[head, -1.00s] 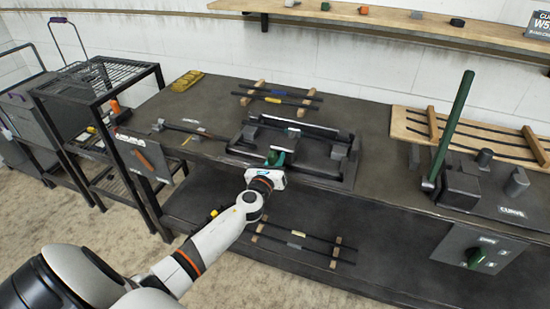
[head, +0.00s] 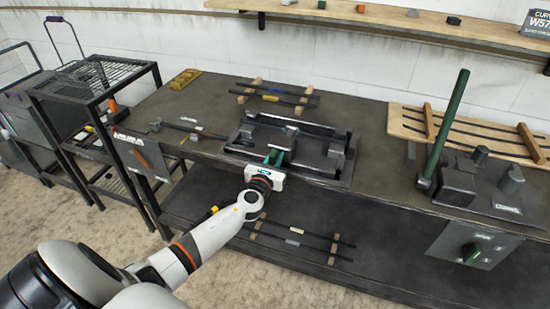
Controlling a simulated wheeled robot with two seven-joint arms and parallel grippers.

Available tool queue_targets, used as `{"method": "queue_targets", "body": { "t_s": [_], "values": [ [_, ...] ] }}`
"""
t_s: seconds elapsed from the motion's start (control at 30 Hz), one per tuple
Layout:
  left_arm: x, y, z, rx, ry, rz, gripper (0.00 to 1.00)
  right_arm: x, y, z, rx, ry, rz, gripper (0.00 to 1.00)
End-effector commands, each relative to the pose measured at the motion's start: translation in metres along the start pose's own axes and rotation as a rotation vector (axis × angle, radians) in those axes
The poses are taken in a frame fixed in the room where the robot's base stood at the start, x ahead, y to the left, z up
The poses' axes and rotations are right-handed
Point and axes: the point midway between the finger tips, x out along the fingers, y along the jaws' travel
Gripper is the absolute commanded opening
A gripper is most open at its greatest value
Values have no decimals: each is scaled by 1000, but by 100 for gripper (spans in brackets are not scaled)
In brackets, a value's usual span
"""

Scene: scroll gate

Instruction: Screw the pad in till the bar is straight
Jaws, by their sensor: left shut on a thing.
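A dark straightening fixture (head: 340,182) lies on the bench in the head view. A dark bar (head: 312,128) runs along its back side; I cannot tell whether it is straight. My left gripper (head: 273,160) is at the fixture's front edge, shut on a green handle (head: 288,147). The gripper body hides part of this handle. The pad at the screw's inner end is too small and covered to make out clearly. My right gripper is not in view.
On the right stands a bender with a tall green lever (head: 446,125), beside a wooden rack (head: 405,122) of dark bars. More bars lie behind the fixture and on the lower shelf. A black wire rack (head: 95,80) stands at left.

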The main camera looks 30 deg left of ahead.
Motion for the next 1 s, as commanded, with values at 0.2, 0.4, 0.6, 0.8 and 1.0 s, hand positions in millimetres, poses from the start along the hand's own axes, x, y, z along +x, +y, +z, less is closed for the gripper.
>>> {"method": "queue_targets", "body": {
  "t_s": [0.2, 0.4, 0.6, 0.8, 1.0],
  "values": [
    [-1, 1, 2, 0, -4, 1, 42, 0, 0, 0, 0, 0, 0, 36],
    [0, 0, 1, -1, -2, 1, 42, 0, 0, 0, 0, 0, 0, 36],
    [-13, 0, 2, -2, -3, 1, 42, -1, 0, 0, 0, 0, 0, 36],
    [-52, 0, 2, -1, -4, 3, 42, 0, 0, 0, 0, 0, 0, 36],
    [-92, 0, 4, 0, -5, 2, 42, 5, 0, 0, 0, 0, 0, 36]
  ]
}}
